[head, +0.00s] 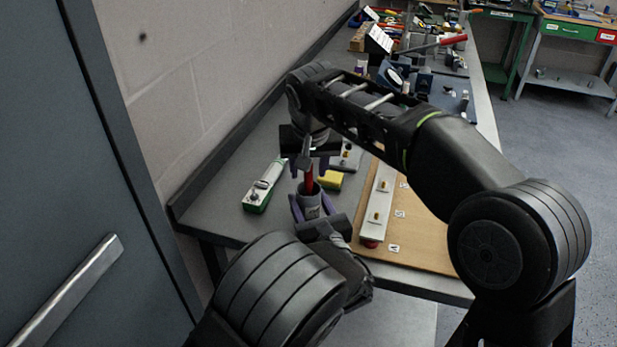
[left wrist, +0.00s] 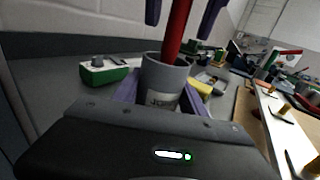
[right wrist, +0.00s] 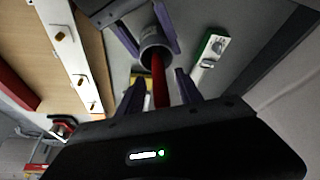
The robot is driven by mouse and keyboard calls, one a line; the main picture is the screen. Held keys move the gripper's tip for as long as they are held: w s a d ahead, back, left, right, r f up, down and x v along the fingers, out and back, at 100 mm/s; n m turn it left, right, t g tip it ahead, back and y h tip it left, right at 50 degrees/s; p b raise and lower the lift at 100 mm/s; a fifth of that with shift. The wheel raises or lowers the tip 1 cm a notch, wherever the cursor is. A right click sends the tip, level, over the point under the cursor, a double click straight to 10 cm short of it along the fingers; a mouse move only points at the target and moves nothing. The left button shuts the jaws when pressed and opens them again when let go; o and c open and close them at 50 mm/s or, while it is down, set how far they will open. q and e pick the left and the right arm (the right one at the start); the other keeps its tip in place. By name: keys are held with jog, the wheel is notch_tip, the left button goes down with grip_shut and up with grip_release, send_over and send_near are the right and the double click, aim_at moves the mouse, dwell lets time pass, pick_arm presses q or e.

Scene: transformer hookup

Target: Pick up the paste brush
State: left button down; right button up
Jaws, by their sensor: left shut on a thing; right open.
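The paste brush (head: 309,181) stands in a grey paste pot (head: 311,205), its red handle up and its lower end hidden inside. The handle also shows in the left wrist view (left wrist: 178,32) and the right wrist view (right wrist: 160,85). My left gripper (head: 312,208) is shut on the pot, with a purple finger on each side. The pot's label is partly readable in the left wrist view (left wrist: 163,90). My right gripper (head: 309,168) is above the pot, pointing down. Its purple fingers are open on either side of the red handle, with gaps visible.
A white and green block (head: 263,187) lies on the bench left of the pot. A wooden board (head: 420,235) with a white terminal strip (head: 378,205) lies to the right. Tools crowd the far bench; a grey door is at left.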

jog(key=shift+c, duration=0.4)
grip_shut()
dwell(0.6)
